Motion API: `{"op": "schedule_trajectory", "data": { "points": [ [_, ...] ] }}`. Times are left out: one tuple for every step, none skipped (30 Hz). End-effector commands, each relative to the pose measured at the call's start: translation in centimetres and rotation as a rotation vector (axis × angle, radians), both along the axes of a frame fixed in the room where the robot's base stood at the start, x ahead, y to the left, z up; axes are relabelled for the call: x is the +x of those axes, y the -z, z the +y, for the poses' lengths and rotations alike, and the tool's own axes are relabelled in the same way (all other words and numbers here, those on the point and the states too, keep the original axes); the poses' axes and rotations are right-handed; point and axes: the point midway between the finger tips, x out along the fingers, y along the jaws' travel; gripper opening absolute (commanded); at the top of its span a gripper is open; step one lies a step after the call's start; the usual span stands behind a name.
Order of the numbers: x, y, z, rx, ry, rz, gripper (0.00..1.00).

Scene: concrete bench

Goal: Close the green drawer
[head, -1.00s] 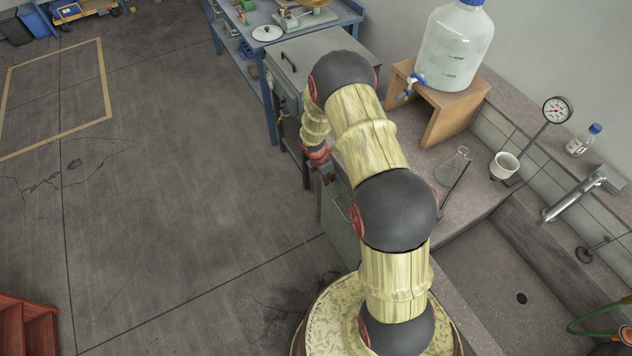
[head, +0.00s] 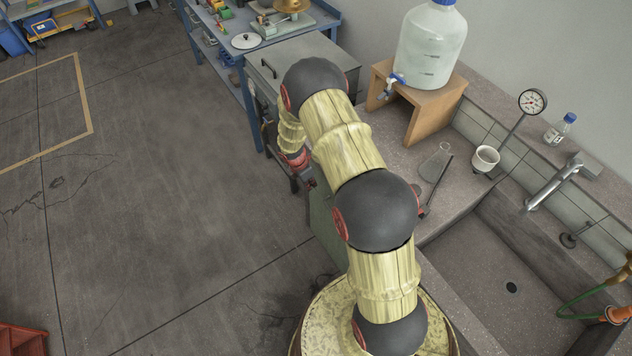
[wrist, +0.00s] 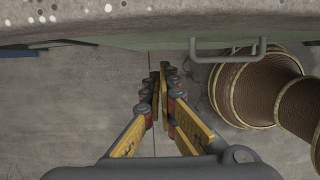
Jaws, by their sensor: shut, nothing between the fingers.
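The green drawer front shows in the wrist view as a narrow green strip (wrist: 150,42) under the bench edge, with a grey bar handle (wrist: 228,50) right of the middle. In the head view, green cabinet work (head: 323,222) shows beside my arm, partly hidden by it. How far out the drawer stands cannot be told. My gripper (wrist: 163,72) is shut and empty, pointing down past the front, left of the handle and apart from it. In the head view, my gripper (head: 309,182) is small and partly hidden, beside the bench's front side.
The bench top (head: 385,180) carries a wooden stand (head: 425,108) with a large bottle (head: 430,45), a flask (head: 436,163) and a white cup (head: 485,159). A sink (head: 490,270) lies at the right. Open concrete floor (head: 170,200) lies left.

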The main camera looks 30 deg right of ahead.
Motion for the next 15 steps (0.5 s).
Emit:
{"op": "schedule_trajectory", "data": {
  "points": [
    [0.2,-0.4,0.8,0.0,-0.002,-0.001,0.0],
    [0.3,-1.5,0.8,-0.001,-0.001,-0.004,0.0],
    [0.2,-2.5,1.0,-0.001,-0.001,-0.003,0.0],
    [0.2,-3.2,1.2,-0.001,0.0,-0.003,0.0],
    [0.2,-3.8,1.4,-0.001,0.0,-0.002,0.0],
    [0.2,-4.7,1.6,-0.001,0.0,-0.003,0.0],
    [0.2,-5.3,1.7,-0.001,-0.001,-0.003,0.0],
    [0.1,-5.8,1.9,0.0,0.0,-0.002,0.0],
    [0.1,-6.5,2.1,0.0,0.001,0.0,0.0],
    [0.1,-7.0,2.2,0.0,0.001,0.0,0.0],
    [0.1,-7.4,2.3,0.0,0.001,-0.001,0.0],
    [0.1,-8.0,2.4,0.0,0.001,-0.001,0.0],
    [0.1,-8.3,2.5,0.0,0.001,-0.001,0.0],
    [0.1,-8.6,2.6,0.0,0.001,-0.001,0.0],
    [0.1,-8.9,2.7,0.0,0.001,0.0,0.0]
  ]
}}
